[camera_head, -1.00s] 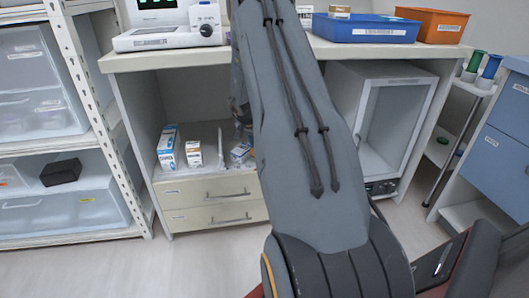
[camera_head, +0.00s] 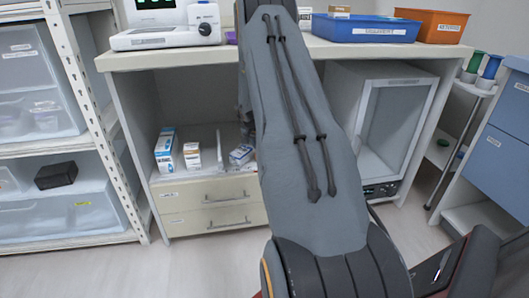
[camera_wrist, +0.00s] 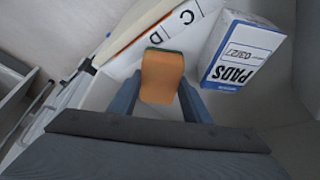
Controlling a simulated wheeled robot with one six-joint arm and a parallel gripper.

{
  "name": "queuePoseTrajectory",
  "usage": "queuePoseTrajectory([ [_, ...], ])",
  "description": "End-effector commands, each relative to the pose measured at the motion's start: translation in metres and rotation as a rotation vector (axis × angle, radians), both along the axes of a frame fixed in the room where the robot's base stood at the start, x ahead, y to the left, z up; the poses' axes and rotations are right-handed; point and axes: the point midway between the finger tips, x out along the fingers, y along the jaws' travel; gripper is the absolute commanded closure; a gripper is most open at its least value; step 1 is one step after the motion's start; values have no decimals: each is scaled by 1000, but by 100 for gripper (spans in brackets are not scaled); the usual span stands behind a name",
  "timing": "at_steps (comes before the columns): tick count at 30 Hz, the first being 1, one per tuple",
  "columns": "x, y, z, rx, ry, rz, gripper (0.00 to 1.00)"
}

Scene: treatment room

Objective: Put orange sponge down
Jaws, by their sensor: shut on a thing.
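The orange sponge (camera_wrist: 162,76) sits between the two fingers of my gripper (camera_wrist: 160,92) in the wrist view, with a dark green layer along its far edge. The gripper is shut on it. A pale surface lies around and beyond it; I cannot tell whether the sponge touches that surface. In the head view my arm hides the sponge and the fingers.
A white-and-blue PADS box (camera_wrist: 242,52) stands close right of the sponge, and a lettered white item (camera_wrist: 150,32) lies beyond it. The head view shows small boxes (camera_head: 166,151) on the drawer unit (camera_head: 212,205) under the counter, and an open white cabinet (camera_head: 385,125) to the right.

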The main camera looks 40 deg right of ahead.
Motion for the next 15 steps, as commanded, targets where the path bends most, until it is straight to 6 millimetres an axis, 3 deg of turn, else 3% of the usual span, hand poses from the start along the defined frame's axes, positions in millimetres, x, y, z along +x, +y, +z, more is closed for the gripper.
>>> queuePoseTrajectory([
  [6,0,0,-5,1,0,-1,77],
  [7,0,0,-6,0,0,-1,54],
  [10,0,0,-6,0,0,-1,38],
  [15,0,0,-6,0,0,-1,37],
])
